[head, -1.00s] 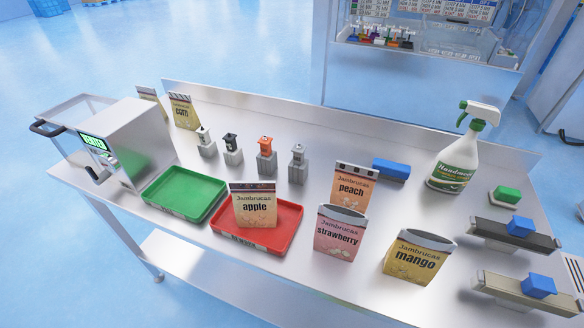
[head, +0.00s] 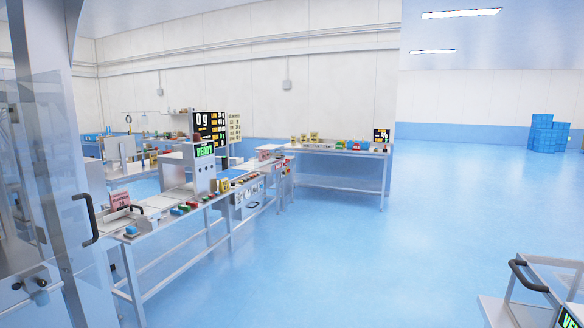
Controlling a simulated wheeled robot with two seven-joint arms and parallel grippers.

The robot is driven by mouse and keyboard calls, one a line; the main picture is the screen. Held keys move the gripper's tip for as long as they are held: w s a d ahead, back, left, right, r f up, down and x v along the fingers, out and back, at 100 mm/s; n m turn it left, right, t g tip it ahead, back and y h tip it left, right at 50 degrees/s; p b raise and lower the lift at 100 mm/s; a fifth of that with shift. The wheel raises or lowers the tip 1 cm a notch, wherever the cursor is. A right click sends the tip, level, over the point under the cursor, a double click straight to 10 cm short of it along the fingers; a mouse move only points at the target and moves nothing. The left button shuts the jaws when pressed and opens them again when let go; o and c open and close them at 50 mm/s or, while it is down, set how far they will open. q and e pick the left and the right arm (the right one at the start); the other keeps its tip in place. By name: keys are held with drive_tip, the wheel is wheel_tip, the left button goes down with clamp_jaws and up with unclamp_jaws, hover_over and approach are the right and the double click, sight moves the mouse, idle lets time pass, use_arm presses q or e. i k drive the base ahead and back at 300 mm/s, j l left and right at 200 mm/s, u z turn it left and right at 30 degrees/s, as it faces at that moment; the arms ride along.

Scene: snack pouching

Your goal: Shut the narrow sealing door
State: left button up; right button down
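A clear-topped metal flap or door with a black handle (head: 527,277) shows at the bottom right, beside a sealing machine. Only the corner of that machine's green display (head: 568,319) is in view; the rest is cut off by the frame. The flap appears to stick out sideways from the machine, but its hinge is hidden. A tall, see-through door panel (head: 45,165) with a black handle (head: 86,218) stands close at the left. I cannot tell from its look whether it is the narrow sealing door. Neither of my grippers is in view.
A long bench (head: 150,262) with a machine showing a green READY display (head: 204,150) stands at middle left. Another table (head: 340,183) stands behind it. Blue crates (head: 547,135) are stacked at the far right. The blue floor (head: 400,255) in the middle is clear.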

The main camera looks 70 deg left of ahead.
sight(15, 119)
drive_tip(key=i+j+u, duration=0.2)
drive_tip(key=j+u, duration=0.15)
drive_tip(key=u, duration=0.3)
drive_tip(key=i+j+u, duration=0.25)
drive_tip(key=u, duration=0.4)
drive_tip(key=i+j+u, duration=0.15)
drive_tip(key=i+u, duration=0.2)
drive_tip(key=u, duration=0.3)
drive_tip(key=i+u, duration=0.3)
drive_tip(key=u, duration=0.35)
drive_tip(key=i+l+u, duration=0.25)
drive_tip(key=u, duration=0.4)
drive_tip(key=i+l+u, duration=0.2)
drive_tip(key=l+u, duration=0.15)
drive_tip(key=u, duration=0.35)
drive_tip(key=i+l+u, duration=0.15)
drive_tip(key=l+u, duration=0.3)
drive_tip(key=u, duration=0.2)
drive_tip(key=l+u, duration=0.45)
drive_tip(key=u, duration=0.2)
